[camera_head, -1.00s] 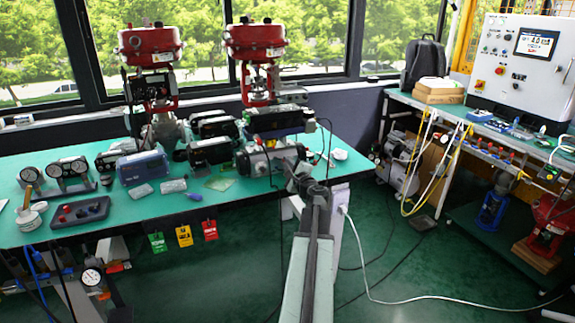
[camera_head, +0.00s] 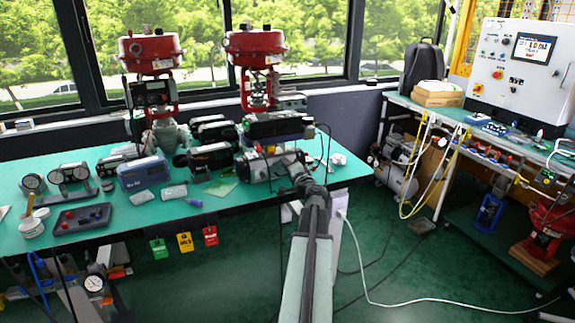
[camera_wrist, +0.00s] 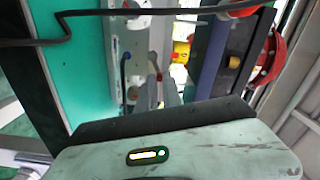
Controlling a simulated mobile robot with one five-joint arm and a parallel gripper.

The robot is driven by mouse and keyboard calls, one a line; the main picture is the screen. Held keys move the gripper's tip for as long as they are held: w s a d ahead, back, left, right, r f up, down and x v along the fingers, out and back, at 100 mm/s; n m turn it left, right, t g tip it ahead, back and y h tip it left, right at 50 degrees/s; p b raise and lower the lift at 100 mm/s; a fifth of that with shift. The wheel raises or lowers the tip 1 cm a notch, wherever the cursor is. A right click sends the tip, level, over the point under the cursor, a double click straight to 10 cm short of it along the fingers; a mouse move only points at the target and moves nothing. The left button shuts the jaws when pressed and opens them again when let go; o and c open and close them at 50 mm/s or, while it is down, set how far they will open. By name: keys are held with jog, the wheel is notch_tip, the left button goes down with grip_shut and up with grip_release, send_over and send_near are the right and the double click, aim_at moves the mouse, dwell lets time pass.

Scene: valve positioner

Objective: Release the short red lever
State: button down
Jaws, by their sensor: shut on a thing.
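My gripper (camera_head: 290,168) is at the front edge of the green bench, against the grey valve positioner unit below the right red actuator. In the wrist view my gripper (camera_wrist: 160,92) points into a narrow gap between a white panel and a dark box. It is shut on the short red lever. Only a small red bit of the lever (camera_wrist: 159,76) shows between the fingers, and the rest is hidden. In the head view my arm and the unit hide the lever.
The green bench (camera_head: 110,205) holds two red actuators (camera_head: 150,48) (camera_head: 255,45), gauges, a blue-grey box (camera_head: 143,173) and a dark tray with red knobs (camera_head: 82,218). A black cable crosses the upper wrist view.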

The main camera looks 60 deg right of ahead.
jog(key=shift+w+a+r+n, duration=0.1)
jog(key=shift+a+n, duration=0.1)
jog(key=shift+n, duration=0.2)
jog(key=c, duration=1.5)
grip_release()
jog(key=v, duration=0.7)
jog(key=shift+s+a, duration=0.2)
jog(key=shift+s, duration=0.15)
